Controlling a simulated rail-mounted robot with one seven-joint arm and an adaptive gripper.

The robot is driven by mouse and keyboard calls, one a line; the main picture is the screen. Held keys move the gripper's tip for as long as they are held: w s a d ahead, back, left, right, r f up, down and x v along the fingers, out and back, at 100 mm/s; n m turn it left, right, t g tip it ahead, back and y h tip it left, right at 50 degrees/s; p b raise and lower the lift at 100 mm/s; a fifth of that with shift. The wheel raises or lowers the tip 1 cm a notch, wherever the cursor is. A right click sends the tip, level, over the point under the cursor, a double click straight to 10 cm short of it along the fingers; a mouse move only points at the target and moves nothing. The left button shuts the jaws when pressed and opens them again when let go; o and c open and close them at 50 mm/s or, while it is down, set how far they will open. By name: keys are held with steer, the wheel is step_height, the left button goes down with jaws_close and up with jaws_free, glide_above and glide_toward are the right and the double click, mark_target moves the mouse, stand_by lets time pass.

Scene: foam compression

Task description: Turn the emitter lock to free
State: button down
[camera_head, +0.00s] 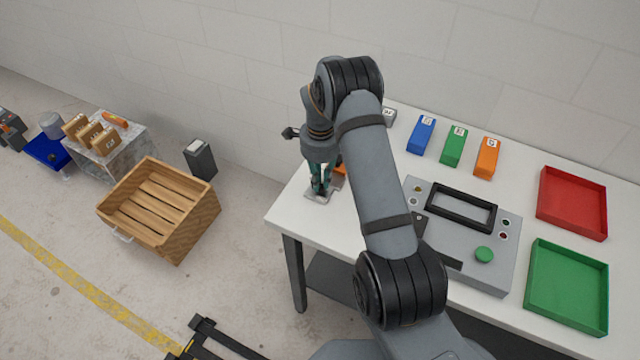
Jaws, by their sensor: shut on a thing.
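My gripper (319,193) points down at the left end of the white table (285,212). It is shut on a small part above a flat grey plate (311,197). I take this part to be the emitter lock, but the fingers hide most of it and its setting cannot be read. An orange piece (341,169) shows just behind the gripper, partly covered by my arm.
A grey console (483,270) with a green button (484,254) stands right of my arm. Blue (421,134), green (453,146) and orange (487,157) blocks stand behind it. Red (572,204) and green (568,287) trays lie right. A wooden crate (180,222) is on the floor left.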

mark_target(321, 184)
steer(key=n+b, duration=0.3)
steer(key=n, duration=0.1)
steer(key=shift+w+d+f+n, duration=0.1)
steer(key=shift+n, duration=0.2)
steer(key=shift+n+b, duration=0.65)
steer(key=shift+n, duration=1.35)
steer(key=c, duration=1.7)
jaws_free()
steer(key=shift+c, duration=0.2)
steer(key=shift+r, duration=0.25)
step_height(321, 184, up, 12)
steer(key=shift+f, duration=0.1)
steer(key=shift+f, duration=0.15)
